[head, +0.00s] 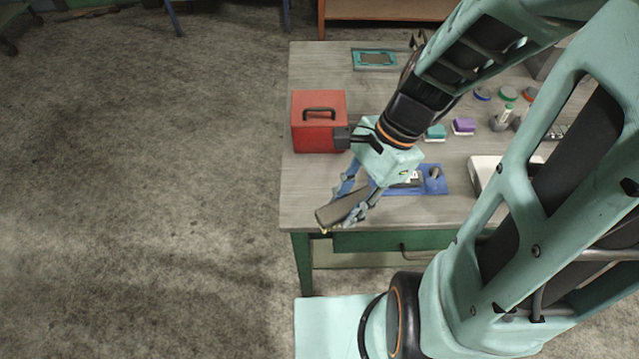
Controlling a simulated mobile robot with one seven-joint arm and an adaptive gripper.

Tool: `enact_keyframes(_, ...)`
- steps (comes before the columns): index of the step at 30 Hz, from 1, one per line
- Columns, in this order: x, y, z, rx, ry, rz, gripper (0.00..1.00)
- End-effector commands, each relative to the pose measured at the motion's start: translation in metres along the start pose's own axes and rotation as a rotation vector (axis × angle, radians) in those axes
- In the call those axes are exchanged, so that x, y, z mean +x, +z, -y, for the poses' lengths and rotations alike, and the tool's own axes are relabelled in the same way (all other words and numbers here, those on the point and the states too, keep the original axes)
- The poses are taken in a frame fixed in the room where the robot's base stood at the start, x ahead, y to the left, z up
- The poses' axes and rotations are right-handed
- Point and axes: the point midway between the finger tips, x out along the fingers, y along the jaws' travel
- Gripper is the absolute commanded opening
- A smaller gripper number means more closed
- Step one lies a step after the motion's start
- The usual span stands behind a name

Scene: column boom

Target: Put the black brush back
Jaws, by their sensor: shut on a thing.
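My gripper (351,206) is shut on a dark, long block-like thing, which looks like the black brush (332,213). It holds it near the table's front left edge, with a finger on either side. The brush lies slanted, and a small pale tip shows at its lower left end. I cannot tell whether it touches the table. A blue tray (440,188) lies just right of my gripper. It holds a dark and white item and a small grey round piece; my gripper hides its left part.
A red toolbox (319,138) with a black handle stands behind my gripper on the table (300,195). Teal (435,132) and purple (464,126) blocks, several round lids and a framed teal panel (374,59) are farther back. A white box (482,172) stands right, partly hidden by my arm.

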Motion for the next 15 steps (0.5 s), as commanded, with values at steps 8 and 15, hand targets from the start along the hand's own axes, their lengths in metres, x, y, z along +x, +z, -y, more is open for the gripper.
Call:
enact_keyframes(8, 0.004, 0.007, -0.004, 0.083, -0.025, 0.007, 0.04)
enact_keyframes(15, 0.022, -0.005, 0.024, 0.077, -0.024, 0.006, 0.04)
